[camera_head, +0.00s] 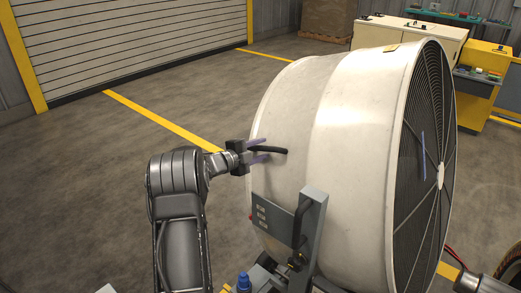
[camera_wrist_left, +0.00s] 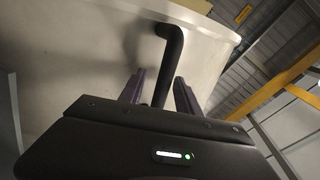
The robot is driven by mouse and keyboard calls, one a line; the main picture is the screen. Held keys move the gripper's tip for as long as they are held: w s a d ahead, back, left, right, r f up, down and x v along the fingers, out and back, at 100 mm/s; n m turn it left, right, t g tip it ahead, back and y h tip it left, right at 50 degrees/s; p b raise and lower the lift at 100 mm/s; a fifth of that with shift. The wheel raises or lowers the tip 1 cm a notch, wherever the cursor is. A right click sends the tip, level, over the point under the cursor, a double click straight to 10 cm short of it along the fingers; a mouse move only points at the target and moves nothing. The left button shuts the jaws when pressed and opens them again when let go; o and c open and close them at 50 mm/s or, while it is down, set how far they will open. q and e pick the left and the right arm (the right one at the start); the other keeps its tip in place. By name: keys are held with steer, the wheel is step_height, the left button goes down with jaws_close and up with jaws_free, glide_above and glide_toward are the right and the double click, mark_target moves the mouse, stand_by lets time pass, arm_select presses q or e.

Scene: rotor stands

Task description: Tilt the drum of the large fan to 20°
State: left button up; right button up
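The large fan's drum (camera_head: 335,130) is a wide off-white cylinder on a grey stand, its dark grille (camera_head: 425,170) facing right. I cannot read its tilt angle. A black bar handle (camera_head: 270,150) sticks out from the drum's left side. My left gripper (camera_head: 262,150) is at this handle, with its two purple-grey fingers on either side of it. In the left wrist view the bent handle (camera_wrist_left: 168,55) runs down between the fingers, which stand apart with gaps visible beside it. The white drum wall (camera_wrist_left: 80,50) is behind. My right gripper is not in view.
A grey bracket (camera_head: 312,225) with a panel and black lever stands in front of the drum. A roller door (camera_head: 130,40) is at the back left. Cabinets (camera_head: 410,35) and a yellow workbench (camera_head: 475,95) stand behind. The floor to the left is clear.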

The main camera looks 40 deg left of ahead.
arm_select(q)
steer(key=s+r, duration=0.1)
steer(key=s, duration=0.6)
steer(key=shift+s+a+r+b, duration=0.15)
steer(key=shift+s+r+b, duration=0.15)
steer(key=shift+b, duration=0.1)
stand_by(0.4)
